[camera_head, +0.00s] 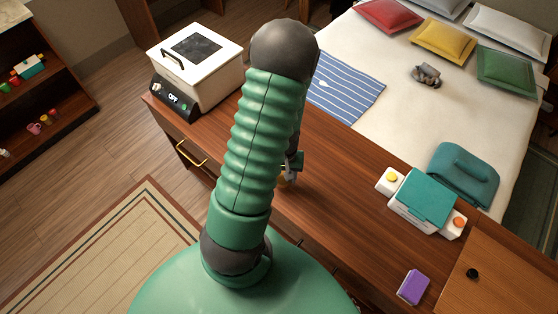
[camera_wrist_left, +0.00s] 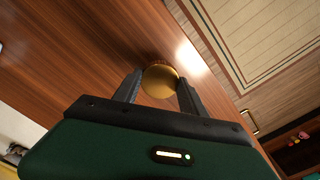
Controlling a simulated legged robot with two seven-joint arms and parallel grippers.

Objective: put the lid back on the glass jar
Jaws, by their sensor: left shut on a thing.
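In the left wrist view, a round gold lid (camera_wrist_left: 160,82) with a ridged edge lies between the fingertips of my left gripper (camera_wrist_left: 158,88), which is shut on it. The brown wooden counter shows behind it. In the head view, my green arm covers most of my left gripper (camera_head: 290,172), which is low over the middle of the counter (camera_head: 335,195). A small pale patch shows at the gripper there, too small to tell what it is. I cannot make out the glass jar in either view; the arm or the lid may hide it. My right gripper is not in view.
A white appliance (camera_head: 200,75) with a dark window stands at the counter's left end. To the right are a teal-and-white box (camera_head: 423,198) with yellow and orange buttons, a teal bag (camera_head: 462,175) and a purple block (camera_head: 413,287). The counter between is clear. A bed (camera_head: 400,95) lies behind.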

